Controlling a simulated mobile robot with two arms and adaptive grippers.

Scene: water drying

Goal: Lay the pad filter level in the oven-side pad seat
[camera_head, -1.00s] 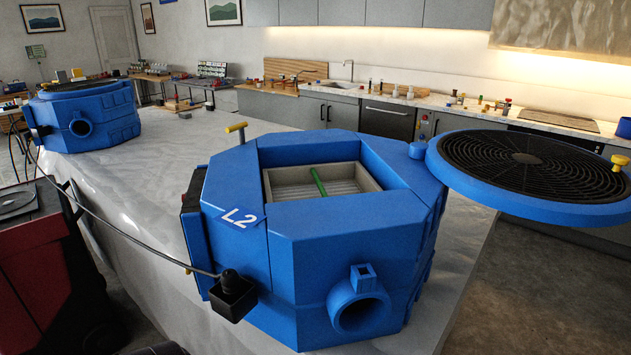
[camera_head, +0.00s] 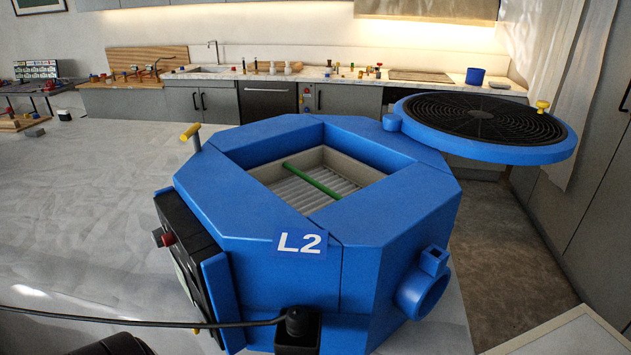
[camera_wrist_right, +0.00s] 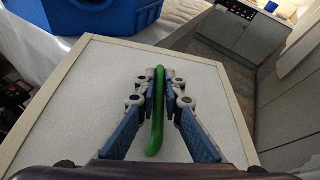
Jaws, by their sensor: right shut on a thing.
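The pad filter (camera_wrist_right: 95,115) is a flat whitish panel with a pale frame and a green bar handle along its middle. My right gripper (camera_wrist_right: 158,82) is shut on that green handle in the right wrist view. A corner of the panel also shows at the lower right of the head view (camera_head: 568,338), in front and right of the blue L2 unit (camera_head: 250,215). The unit's square opening holds a beige-framed ribbed insert (camera_head: 350,162) with a green bar across it. I cannot tell which opening is the oven-side pad seat. My left gripper is not in view.
The round blue lid with a black grille (camera_head: 487,118) is swung out to the right of the unit. A blue pipe stub (camera_head: 425,285) juts from its right front. A black cable (camera_head: 150,322) runs across the front. The pale tabletop (camera_head: 80,200) is largely clear at left.

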